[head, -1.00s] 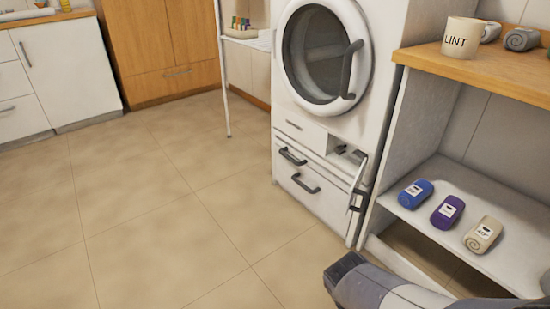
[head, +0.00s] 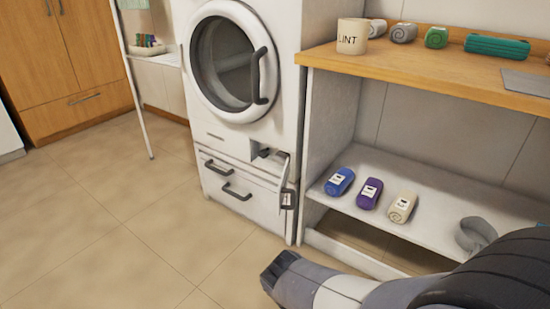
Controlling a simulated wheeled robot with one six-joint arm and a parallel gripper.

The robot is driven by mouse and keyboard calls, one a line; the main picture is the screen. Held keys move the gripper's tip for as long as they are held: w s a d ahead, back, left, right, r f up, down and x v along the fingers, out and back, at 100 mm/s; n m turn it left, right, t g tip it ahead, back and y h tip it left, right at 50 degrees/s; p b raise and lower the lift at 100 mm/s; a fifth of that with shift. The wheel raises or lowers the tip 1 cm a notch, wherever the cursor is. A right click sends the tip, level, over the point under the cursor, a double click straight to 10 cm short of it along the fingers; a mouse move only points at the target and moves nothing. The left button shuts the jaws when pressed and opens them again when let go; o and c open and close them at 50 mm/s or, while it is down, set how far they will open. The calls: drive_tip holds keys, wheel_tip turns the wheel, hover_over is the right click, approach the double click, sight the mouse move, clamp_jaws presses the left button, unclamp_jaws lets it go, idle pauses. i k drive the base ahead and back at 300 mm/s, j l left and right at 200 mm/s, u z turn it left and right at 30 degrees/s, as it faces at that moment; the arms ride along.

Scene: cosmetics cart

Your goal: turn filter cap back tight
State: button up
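The white washing machine (head: 228,100) stands left of the shelf unit. A small filter opening (head: 266,153) at its lower right is exposed, and its flap (head: 288,185) stands open. Something dark, possibly the filter cap, shows inside the opening, too small to tell how it is seated. My arm reaches in from the lower right, and its dark end (head: 278,269) is low in front of the machine and shelf, apart from the opening. I cannot make out fingers there or whether they are open.
The lower shelf (head: 432,212) holds blue (head: 339,181), purple (head: 369,193) and cream (head: 401,207) rolls and a grey curved piece (head: 475,235). A LINT mug (head: 353,37) stands on the wooden top (head: 430,68). The floor (head: 100,220) at left is clear.

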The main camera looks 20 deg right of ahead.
sight(280, 157)
drive_tip(key=i+l+z, duration=0.2)
drive_tip(key=i, duration=1.1)
drive_tip(key=j, duration=0.1)
